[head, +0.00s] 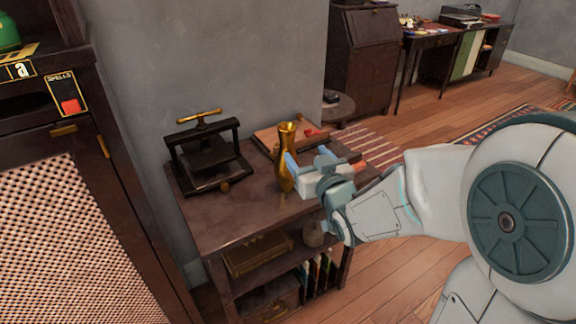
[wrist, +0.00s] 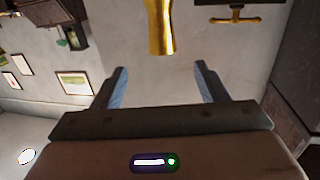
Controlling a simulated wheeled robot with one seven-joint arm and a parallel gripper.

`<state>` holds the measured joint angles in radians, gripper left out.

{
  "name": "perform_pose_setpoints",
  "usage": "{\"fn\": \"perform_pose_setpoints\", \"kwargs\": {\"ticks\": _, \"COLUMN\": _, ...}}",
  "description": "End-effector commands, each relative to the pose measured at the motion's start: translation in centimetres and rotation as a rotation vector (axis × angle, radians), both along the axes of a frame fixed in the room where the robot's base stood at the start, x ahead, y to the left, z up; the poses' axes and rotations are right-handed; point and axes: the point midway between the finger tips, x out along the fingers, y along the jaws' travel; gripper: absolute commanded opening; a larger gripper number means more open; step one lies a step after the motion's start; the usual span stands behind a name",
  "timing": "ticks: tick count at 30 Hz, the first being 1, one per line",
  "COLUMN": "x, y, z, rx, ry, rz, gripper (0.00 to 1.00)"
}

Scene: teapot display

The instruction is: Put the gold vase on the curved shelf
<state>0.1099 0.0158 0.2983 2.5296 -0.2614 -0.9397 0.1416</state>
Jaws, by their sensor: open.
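The gold vase (head: 286,165) stands upright on the dark side table (head: 215,228), near its right half. My gripper (head: 305,163) is open and empty, just right of the vase in the head view, with its light blue fingers close to it. In the wrist view, which looks upside down, the vase (wrist: 159,25) shows its mouth end beyond my open fingertips (wrist: 161,70), lined up between them. The rest of the vase is cut off by the frame. I cannot identify a curved shelf for certain in either view.
A black press (head: 208,155) with a gold handle stands left of the vase. A wooden board (head: 285,134) lies behind it. The table's lower shelves hold a box (head: 258,255) and books. A tall dark cabinet (head: 70,110) stands at left. Wood floor is open at right.

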Motion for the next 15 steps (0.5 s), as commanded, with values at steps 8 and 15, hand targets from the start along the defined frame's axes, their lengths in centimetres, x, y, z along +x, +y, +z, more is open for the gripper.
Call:
{"fn": "perform_pose_setpoints", "kwargs": {"ticks": 8, "x": 4.6, "y": 1.9, "z": -0.3, "rx": 0.001, "ry": 0.003, "rz": 0.000, "gripper": 0.67}}
{"fn": "perform_pose_setpoints", "kwargs": {"ticks": 15, "x": 7.0, "y": 2.9, "z": -0.4, "rx": 0.000, "ry": 0.001, "rz": 0.000, "gripper": 0.67}}
